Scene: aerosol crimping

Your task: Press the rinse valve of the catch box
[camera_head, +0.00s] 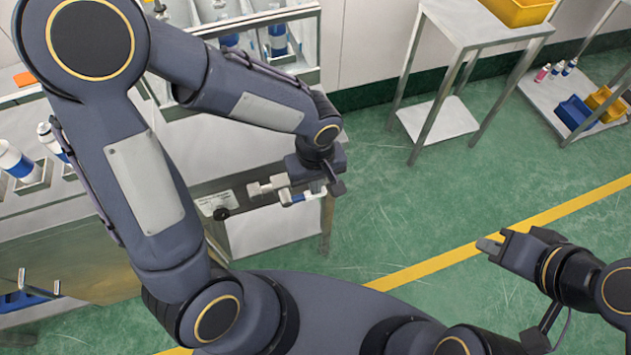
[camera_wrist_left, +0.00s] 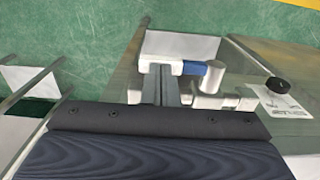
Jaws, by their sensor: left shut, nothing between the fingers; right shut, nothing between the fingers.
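The catch box is a grey metal box (camera_head: 275,226) in the middle of the head view, with a label plate and black knob (camera_head: 221,213) on its left. A pale valve fitting (camera_head: 262,187) with a blue part stands out from its top edge; in the left wrist view the blue part (camera_wrist_left: 195,68) lies between pale pieces. My left gripper (camera_head: 325,187) is shut and empty, pointing down at the fitting's right end. In the wrist view its fingers (camera_wrist_left: 166,90) overlap the pale end piece; I cannot tell whether they touch. My right gripper (camera_head: 489,246) is shut and empty, over the floor.
A bench with white-and-blue cans (camera_head: 17,162) stands at left, partly behind my left arm. A rack with more cans (camera_head: 277,38) is at the back. A steel table (camera_head: 470,28) and a low shelf with blue and yellow bins (camera_head: 575,112) stand back right. Green floor is clear at right.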

